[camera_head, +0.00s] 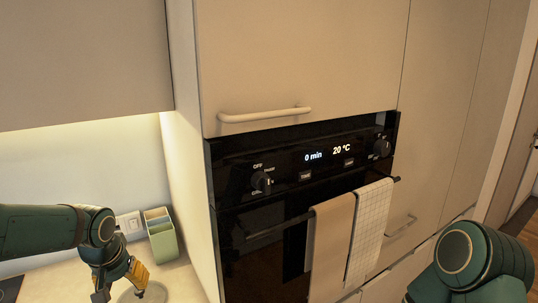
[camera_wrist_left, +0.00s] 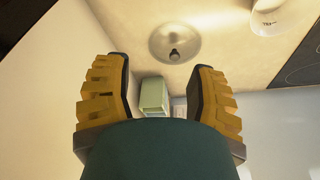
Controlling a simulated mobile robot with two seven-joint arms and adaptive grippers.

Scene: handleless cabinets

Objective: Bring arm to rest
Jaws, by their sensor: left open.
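My left gripper (camera_head: 120,286) hangs over the light countertop at the lower left of the head view. In the left wrist view its two yellow-padded fingers (camera_wrist_left: 160,68) stand wide apart with nothing between them gripped. A round metal lid-like thing with a dark knob (camera_wrist_left: 174,43) lies on the counter past the fingertips. A pale green container (camera_wrist_left: 153,96) shows between the fingers in the wrist view, apart from them. My right arm shows only as a green link at the lower right of the head view; its gripper is out of view.
A tall cabinet holds a black oven (camera_head: 260,240) with a beige towel (camera_head: 330,245) and a checked towel (camera_head: 369,228) on its handle. The green container (camera_head: 162,238) stands near the wall socket (camera_head: 130,223). A white item (camera_wrist_left: 275,18) and dark hob (camera_wrist_left: 302,62) lie at the side.

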